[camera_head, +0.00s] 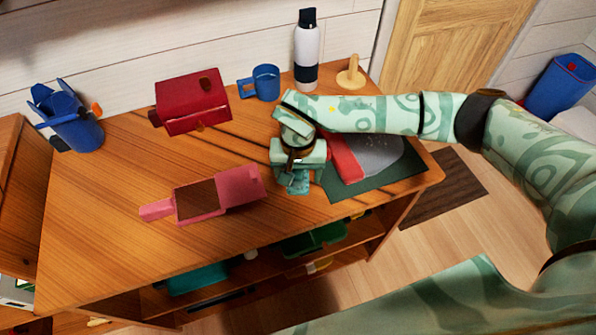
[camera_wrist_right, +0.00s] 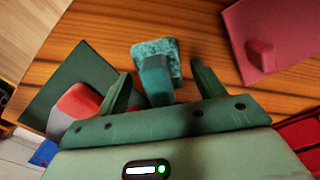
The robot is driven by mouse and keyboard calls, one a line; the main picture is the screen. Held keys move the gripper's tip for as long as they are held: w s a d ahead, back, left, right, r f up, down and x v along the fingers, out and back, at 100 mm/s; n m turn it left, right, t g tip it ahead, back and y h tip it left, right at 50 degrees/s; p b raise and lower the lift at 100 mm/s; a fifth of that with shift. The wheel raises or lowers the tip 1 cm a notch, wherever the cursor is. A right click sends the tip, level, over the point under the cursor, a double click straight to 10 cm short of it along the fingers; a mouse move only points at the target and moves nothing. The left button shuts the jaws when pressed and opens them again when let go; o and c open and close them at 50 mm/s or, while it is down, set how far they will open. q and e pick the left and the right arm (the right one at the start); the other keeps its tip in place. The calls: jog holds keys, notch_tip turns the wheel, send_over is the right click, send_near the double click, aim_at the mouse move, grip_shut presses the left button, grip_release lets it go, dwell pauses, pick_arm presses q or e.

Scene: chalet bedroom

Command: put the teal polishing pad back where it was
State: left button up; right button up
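The teal polishing pad (camera_wrist_right: 148,48) has a speckled teal sole and a plain teal grip. In the right wrist view it is between the fingers of my right gripper (camera_wrist_right: 162,78), with gaps showing on both sides of the grip. In the head view the pad (camera_head: 293,184) is partly hidden under my right gripper (camera_head: 298,172), over the wooden table (camera_head: 120,230) just left of a dark green mat (camera_head: 345,188). Whether the pad touches the table is hard to tell. My left gripper is out of view.
A grey tool with a red grip (camera_head: 345,158) lies on the mat. A pink board-like tool (camera_head: 222,190) lies to the left. Behind are a red box (camera_head: 192,101), blue mug (camera_head: 265,82), bottle (camera_head: 306,52), wooden stand (camera_head: 351,76) and blue holder (camera_head: 74,125). The front-left tabletop is clear.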

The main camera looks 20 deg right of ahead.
notch_tip(320, 180, up, 12)
jog(key=p, duration=0.3)
jog(key=shift+r, duration=0.2)
